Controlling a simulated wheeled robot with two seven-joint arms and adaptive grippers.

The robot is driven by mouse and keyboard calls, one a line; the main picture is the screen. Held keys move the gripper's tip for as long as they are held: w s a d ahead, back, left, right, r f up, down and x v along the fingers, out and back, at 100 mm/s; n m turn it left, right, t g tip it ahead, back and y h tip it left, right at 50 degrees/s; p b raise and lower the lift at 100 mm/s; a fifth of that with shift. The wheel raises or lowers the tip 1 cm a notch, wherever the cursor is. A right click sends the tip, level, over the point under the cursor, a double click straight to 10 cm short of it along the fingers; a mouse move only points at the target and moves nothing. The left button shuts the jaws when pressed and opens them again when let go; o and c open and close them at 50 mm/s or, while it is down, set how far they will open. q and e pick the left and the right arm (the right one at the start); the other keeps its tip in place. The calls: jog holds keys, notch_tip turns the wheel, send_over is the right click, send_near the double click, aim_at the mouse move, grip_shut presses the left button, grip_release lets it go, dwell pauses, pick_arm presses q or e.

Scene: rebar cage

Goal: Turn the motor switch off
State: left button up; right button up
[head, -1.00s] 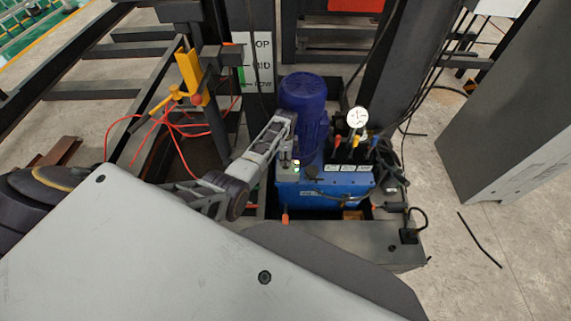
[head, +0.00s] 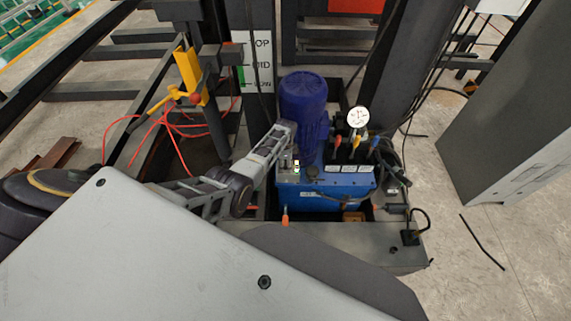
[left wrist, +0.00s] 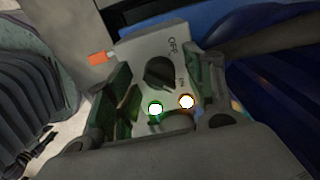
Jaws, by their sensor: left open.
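The motor switch is a black rotary knob (left wrist: 160,73) on a pale control box (left wrist: 188,52), with "OFF" printed beyond it and a second label, likely "ON", nearer. Its exact pointing is hard to read. Two lit lamps, one green-rimmed (left wrist: 155,108) and one orange-rimmed (left wrist: 187,101), sit below the knob. My left gripper (left wrist: 168,90) is open, with a finger on each side of the box face and the knob between them, not visibly gripped. In the head view my left gripper (head: 287,160) is over the box by the lamps and hides the knob. My right gripper is not in view.
A blue motor (head: 303,100) stands just behind the box on the blue hydraulic unit (head: 325,192). A pressure gauge (head: 358,118) and several coloured levers (head: 356,143) are to the right.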

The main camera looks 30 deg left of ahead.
pick_arm(q)
jog(key=shift+c, duration=0.4)
jog(key=c, duration=0.9)
jog(key=shift+c, duration=0.3)
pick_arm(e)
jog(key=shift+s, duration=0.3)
